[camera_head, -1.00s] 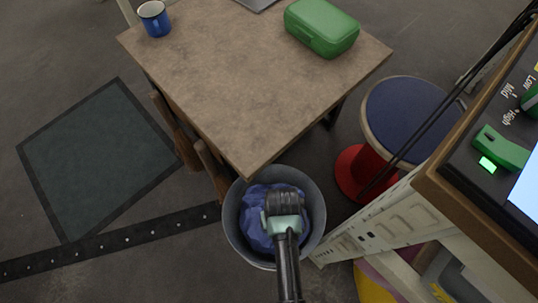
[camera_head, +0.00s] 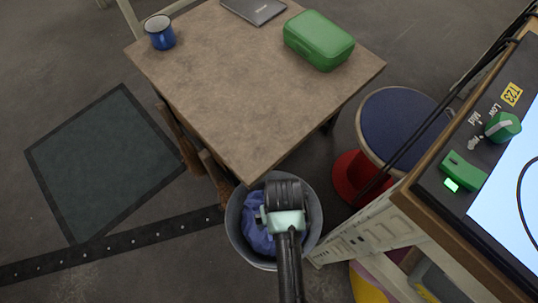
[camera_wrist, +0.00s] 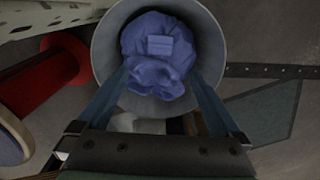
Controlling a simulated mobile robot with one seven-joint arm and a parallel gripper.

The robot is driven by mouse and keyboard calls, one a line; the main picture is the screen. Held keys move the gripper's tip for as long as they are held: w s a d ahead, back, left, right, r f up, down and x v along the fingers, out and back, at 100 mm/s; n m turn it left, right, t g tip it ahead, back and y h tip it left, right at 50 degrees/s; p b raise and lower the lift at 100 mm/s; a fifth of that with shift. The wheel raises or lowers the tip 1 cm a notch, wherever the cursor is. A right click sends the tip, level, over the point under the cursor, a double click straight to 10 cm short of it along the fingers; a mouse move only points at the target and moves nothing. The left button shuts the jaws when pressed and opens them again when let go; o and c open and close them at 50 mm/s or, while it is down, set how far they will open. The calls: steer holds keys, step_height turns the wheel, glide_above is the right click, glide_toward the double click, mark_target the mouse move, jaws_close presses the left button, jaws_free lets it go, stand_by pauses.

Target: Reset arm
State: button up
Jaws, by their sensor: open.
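My gripper (camera_wrist: 158,95) is open, its two blue fingers spread apart in the wrist view. In the head view my arm's end hangs over a grey bin, and the fingertips are hidden below it. The grey bin (camera_head: 236,238) stands on the floor by the near corner of the table; its wide rim also shows in the wrist view (camera_wrist: 105,50). Crumpled blue cloth or bag (camera_wrist: 158,45) lies inside the bin, with a small paler rectangle on it. Nothing shows held between the fingers.
A brown table (camera_head: 240,95) carries a blue mug (camera_head: 160,33), a green case (camera_head: 319,40) and a dark laptop (camera_head: 254,9). A stool with blue seat (camera_head: 402,125) and red base stands right. A control panel (camera_head: 470,150) is at far right. Open floor lies left.

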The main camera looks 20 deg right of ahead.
steer(key=shift+r, duration=1.15)
